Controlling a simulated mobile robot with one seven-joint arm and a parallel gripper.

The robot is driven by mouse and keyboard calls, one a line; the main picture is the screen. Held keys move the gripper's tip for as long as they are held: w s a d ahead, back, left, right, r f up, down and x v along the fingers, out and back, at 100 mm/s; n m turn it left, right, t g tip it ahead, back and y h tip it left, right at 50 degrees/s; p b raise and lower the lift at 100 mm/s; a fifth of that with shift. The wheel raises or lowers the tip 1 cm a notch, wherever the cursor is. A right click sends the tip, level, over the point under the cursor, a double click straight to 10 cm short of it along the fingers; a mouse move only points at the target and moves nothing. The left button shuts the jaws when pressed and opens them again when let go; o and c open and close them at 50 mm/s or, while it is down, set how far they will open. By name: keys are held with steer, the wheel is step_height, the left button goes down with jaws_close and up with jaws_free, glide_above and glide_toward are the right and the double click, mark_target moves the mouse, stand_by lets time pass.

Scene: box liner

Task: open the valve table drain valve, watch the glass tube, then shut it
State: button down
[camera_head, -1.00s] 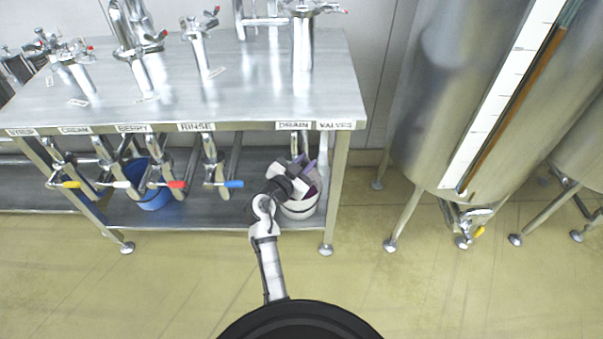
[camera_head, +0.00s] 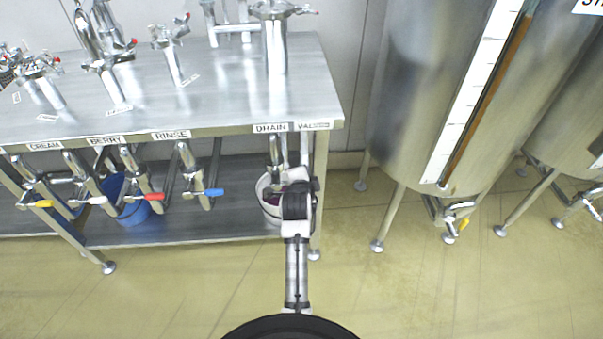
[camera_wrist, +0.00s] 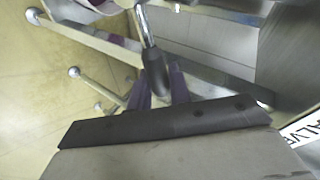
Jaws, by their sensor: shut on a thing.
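The valve table (camera_head: 215,95) bears a DRAIN label (camera_head: 271,128) on its front edge, above a steel drain pipe (camera_head: 275,150). My gripper (camera_wrist: 160,90) is shut on a black-gripped valve handle (camera_wrist: 155,70) with a steel stem in the wrist view. In the head view my arm hides that handle and the fingers, below the DRAIN label. The glass tube (camera_head: 487,98) runs up the front of a tall steel tank beside a white scale. A brownish-orange column shows in it.
A white bucket (camera_head: 268,203) stands on the lower shelf, partly behind my arm. A blue bucket (camera_head: 130,205) stands further left. Other valves with coloured handles, such as the blue one (camera_head: 207,192), hang left. The floor in front is clear.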

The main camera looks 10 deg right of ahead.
steer(key=shift+d+f+m+y+p, duration=0.2)
steer(key=shift+f+m+y+p, duration=0.1)
steer(key=shift+f+m+y, duration=0.75)
steer(key=shift+f, duration=0.25)
steer(key=c, duration=1.3)
jaws_free()
steer(key=shift+w, duration=0.1)
steer(key=shift+c, duration=0.2)
steer(key=v, duration=1.4)
steer(key=shift+b, duration=0.4)
